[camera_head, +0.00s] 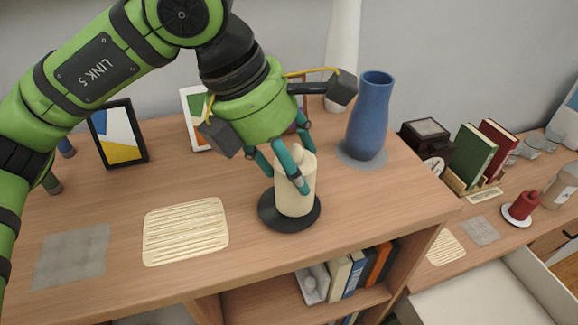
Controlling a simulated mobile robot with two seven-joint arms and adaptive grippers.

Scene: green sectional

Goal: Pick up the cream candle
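The cream candle (294,200) stands upright on a round black dish (270,219) near the front edge of the wooden cabinet top. My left gripper (304,168) reaches down over it from above. One teal finger lies in front of the candle's upper part. The other finger is at the far side, its tip hidden behind the candle. Whether the fingers press on the candle cannot be told. My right gripper is not in view.
A blue vase (370,115) stands close behind the candle to the right. A cream slatted mat (186,231) and a grey mat (72,256) lie to the left. Picture frames (118,135) stand at the back. A red candle (522,206) is on the lower surface at right.

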